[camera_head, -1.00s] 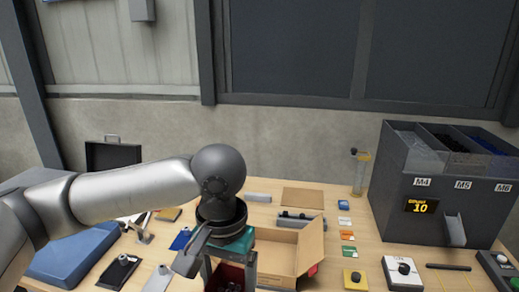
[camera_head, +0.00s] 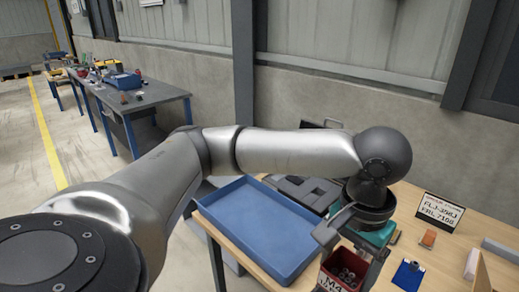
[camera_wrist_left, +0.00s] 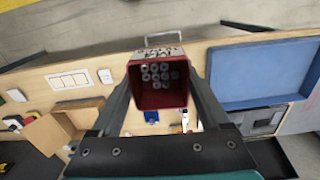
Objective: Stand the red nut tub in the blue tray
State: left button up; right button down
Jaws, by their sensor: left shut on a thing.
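The red nut tub (camera_head: 329,281) is small and square, with a label reading M4 and several grey nuts inside. My left gripper (camera_head: 358,258) is shut on the tub and holds it upright, to the right of the blue tray's near end. In the left wrist view the tub (camera_wrist_left: 134,88) sits between the two fingers of the gripper (camera_wrist_left: 160,95). The blue tray (camera_head: 262,225) is a shallow, empty rectangle at the left end of the bench. Part of it also shows in the left wrist view (camera_wrist_left: 265,75). My right gripper is not in view.
A dark open case (camera_head: 305,190) lies behind the tray's right side. A sign card (camera_head: 441,213), a blue clipboard (camera_head: 408,276) and small orange item (camera_head: 428,239) are on the wooden bench at right. Another bench (camera_head: 140,95) stands far left.

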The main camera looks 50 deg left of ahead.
aim_at(262, 224)
jog(key=i+j, duration=0.1)
jog(key=j, duration=0.35)
jog(key=i+j, duration=0.1)
jog(key=j, duration=0.35)
jog(key=i+j+u, duration=0.1)
jog(key=j, duration=0.4)
jog(key=i+j, duration=0.1)
jog(key=j, duration=0.35)
jog(key=i+j, duration=0.15)
jog(key=i+u, duration=0.05)
